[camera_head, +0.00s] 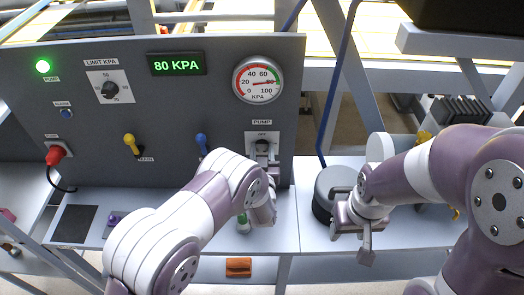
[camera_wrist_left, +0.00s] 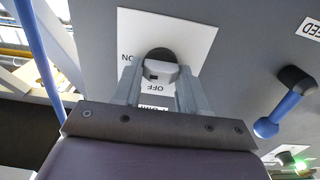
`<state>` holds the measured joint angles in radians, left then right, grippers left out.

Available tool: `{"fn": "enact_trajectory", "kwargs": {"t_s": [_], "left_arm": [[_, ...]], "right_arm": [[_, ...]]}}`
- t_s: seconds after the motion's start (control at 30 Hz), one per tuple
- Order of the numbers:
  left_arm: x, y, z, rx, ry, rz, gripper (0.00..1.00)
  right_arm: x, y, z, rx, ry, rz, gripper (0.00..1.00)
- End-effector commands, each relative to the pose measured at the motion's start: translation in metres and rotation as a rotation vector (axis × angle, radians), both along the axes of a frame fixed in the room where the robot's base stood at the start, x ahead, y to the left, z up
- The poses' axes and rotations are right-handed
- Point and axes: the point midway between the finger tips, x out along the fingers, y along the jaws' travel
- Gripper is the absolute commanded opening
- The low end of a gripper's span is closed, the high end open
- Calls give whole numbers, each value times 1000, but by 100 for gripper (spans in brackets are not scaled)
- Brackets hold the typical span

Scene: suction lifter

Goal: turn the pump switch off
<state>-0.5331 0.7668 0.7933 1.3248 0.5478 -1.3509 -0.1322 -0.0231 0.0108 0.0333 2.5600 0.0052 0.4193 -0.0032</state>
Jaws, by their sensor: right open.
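The pump switch (camera_wrist_left: 161,72) is a dark round knob with a pale grey bar, on a white plate (camera_wrist_left: 190,32) marked ON and OFF. In the left wrist view, where the lettering is upside down, the bar lies crosswise, with ON beside its left end and OFF just below it. My left gripper (camera_wrist_left: 161,80) has a finger at each end of the bar, with no clear gap, and appears shut on it. In the head view my left gripper (camera_head: 263,157) covers the lower part of the switch. My right gripper (camera_head: 353,220) is open and empty, beside a dark round canister.
The green display (camera_head: 177,64) reads 80 KPA, and the gauge (camera_head: 258,80) needle points near 80. A green lamp (camera_head: 43,67) is lit. A blue lever (camera_wrist_left: 285,103) sticks out near my left gripper. A yellow lever (camera_head: 131,145) and red plug (camera_head: 55,155) are further left.

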Motion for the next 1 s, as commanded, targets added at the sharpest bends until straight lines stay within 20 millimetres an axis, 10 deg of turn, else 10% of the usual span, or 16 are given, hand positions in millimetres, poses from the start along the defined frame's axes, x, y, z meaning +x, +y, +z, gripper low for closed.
{"fn": "enact_trajectory", "kwargs": {"t_s": [1.0], "left_arm": [[0,3,-9,-690,0,0,12]], "right_arm": [[0,0,-90,0,0,0,52]]}}
